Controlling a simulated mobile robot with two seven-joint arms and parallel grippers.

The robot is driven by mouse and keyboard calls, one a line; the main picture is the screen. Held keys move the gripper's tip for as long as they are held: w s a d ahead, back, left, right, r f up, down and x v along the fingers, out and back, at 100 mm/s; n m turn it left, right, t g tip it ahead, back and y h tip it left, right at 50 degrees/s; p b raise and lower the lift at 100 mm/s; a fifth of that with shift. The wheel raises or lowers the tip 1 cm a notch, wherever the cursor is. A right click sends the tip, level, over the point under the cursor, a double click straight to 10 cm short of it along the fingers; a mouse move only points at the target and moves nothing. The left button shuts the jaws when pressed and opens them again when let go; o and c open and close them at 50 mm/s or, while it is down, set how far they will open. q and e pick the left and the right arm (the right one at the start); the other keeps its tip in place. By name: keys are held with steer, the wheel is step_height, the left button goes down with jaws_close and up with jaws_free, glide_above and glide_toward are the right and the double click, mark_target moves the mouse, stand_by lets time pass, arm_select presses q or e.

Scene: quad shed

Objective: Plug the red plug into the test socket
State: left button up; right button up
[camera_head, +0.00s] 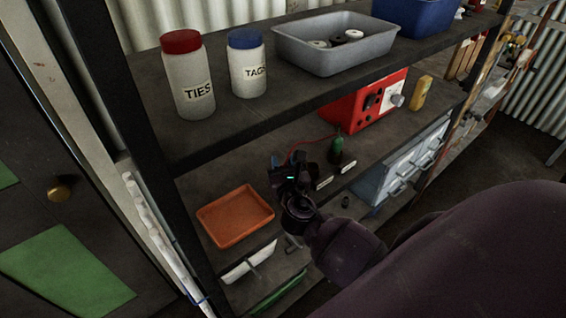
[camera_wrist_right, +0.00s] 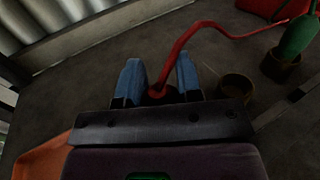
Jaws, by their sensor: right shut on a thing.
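My right gripper (camera_head: 287,166) is over the middle shelf, right of the orange tray. In the right wrist view its two blue fingers (camera_wrist_right: 159,82) are shut on the red plug (camera_wrist_right: 157,94), which shows as a small red end with a red cable (camera_wrist_right: 183,43) rising from it. The plug's lower part is hidden by the gripper. A round dark open socket-like cup (camera_wrist_right: 237,86) stands just right of the fingers, apart from them. Right of it a green plug (camera_wrist_right: 298,37) stands upright in a similar cup (camera_wrist_right: 281,66). I cannot tell which one is the test socket. My left gripper is not in view.
A red box (camera_head: 362,103) with knobs stands behind on the same shelf. An orange tray (camera_head: 206,225) lies left of the gripper. The upper shelf, with the TIES jar (camera_head: 188,80), TAGS jar (camera_head: 247,66) and grey bin (camera_head: 330,62), overhangs.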

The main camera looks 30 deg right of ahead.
steer(key=shift+f, duration=0.5)
stand_by(0.9)
steer(key=o, duration=0.6)
steer(key=shift+o, duration=0.2)
steer(key=shift+v, duration=5.5)
steer(key=shift+f, duration=0.1)
